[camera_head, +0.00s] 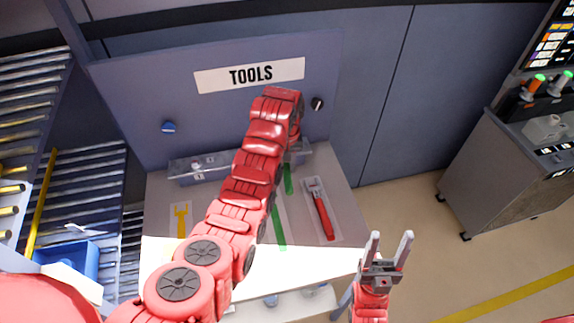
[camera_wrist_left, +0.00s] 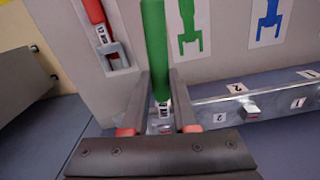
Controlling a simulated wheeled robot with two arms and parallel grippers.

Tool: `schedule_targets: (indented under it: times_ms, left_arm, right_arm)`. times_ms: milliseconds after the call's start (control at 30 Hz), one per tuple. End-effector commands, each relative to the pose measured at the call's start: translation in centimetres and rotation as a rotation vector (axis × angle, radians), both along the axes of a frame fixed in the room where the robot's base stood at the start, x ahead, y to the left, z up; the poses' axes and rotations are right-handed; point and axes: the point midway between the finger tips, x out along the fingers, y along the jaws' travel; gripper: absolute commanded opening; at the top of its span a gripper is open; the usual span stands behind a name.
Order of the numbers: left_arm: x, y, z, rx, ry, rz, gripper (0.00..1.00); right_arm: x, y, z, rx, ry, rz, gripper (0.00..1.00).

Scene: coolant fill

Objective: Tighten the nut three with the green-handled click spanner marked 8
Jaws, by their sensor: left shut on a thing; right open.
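The green-handled spanner (camera_wrist_left: 155,45) is between the fingers of my left gripper (camera_wrist_left: 160,108), which is shut on it. A small marked label shows near the fingers, too small to read surely. In the head view a piece of the green handle (camera_head: 288,179) shows beside my left arm, which hides most of the left gripper. A green spanner outline (camera_wrist_left: 188,28) on the board shows bare beside the handle. My right gripper (camera_head: 389,250) is open and empty at the front right of the table. I cannot make out nut three in either view.
A red-handled spanner (camera_head: 321,208) lies on the table (camera_head: 344,190) to the right. A yellow outline (camera_head: 181,219) is at left. A grey rail (camera_wrist_left: 240,105) with number labels runs along the back, below the TOOLS panel (camera_head: 250,75). A grey cabinet (camera_head: 500,165) stands right.

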Motion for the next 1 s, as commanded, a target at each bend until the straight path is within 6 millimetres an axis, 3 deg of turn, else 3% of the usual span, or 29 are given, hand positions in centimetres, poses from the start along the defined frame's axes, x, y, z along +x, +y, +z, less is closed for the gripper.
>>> schedule_targets:
  times_ms: [1000]
  left_arm:
    - [-0.1, 1.7, 0.1, 0.0, -0.004, -0.162, 0.0]
  right_arm:
    - [0.0, 0.0, 1.1, 0.0, 0.0, 0.0, 0.57]
